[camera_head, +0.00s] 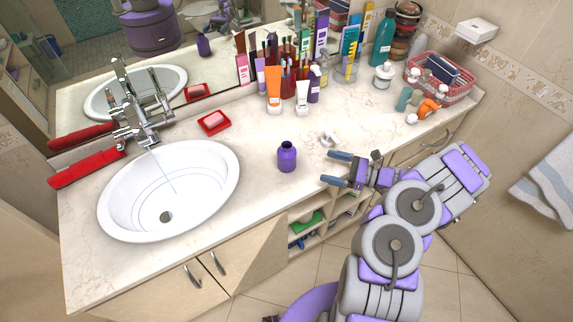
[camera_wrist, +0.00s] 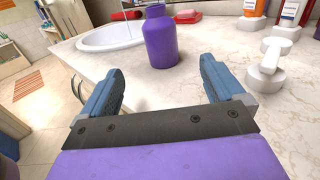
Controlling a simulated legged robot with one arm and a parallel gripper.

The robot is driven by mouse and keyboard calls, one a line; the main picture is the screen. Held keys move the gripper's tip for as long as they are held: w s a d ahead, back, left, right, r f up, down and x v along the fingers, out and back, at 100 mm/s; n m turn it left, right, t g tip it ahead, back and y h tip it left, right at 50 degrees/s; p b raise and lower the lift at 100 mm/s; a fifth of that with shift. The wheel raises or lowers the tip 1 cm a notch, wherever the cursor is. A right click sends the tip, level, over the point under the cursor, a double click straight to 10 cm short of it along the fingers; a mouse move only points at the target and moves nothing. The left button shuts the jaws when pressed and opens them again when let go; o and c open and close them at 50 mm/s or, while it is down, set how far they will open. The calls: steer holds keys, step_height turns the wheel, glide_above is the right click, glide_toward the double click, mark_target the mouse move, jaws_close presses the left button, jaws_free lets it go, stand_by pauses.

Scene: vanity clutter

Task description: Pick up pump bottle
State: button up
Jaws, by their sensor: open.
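A purple bottle (camera_head: 287,157) stands upright on the counter right of the sink. A white pump bottle (camera_head: 383,75) stands farther back. My gripper (camera_head: 335,168) is open and empty, right of the purple bottle, its blue fingers pointing toward it.
The white sink (camera_head: 170,190) and tap (camera_head: 138,105) are at left. A red soap dish (camera_head: 214,122) lies behind the purple bottle. Several tubes and bottles, including an orange tube (camera_head: 273,88), stand along the mirror. A pink basket (camera_head: 440,78) is at back right. Counter around the purple bottle is clear.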

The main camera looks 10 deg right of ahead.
steer(key=shift+f, duration=0.25)
steer(key=shift+w+a, duration=0.2)
steer(key=shift+a, duration=0.15)
steer(key=b, duration=0.2)
glide_toward(283, 154)
steer(key=w+a+f, duration=0.2)
steer(key=w, duration=0.1)
steer(key=w+a+f, duration=0.1)
steer(key=shift+w+a+f, duration=0.1)
steer(key=shift+w+f, duration=0.25)
steer(key=shift+r+b+x, duration=0.15)
steer(key=shift+b+x, duration=0.1)
steer(key=shift+x, duration=1.2)
steer(key=shift+r+b+x, duration=0.15)
steer(key=shift+b+x, duration=0.05)
steer(key=shift+x, duration=1.25)
steer(key=c, duration=1.5)
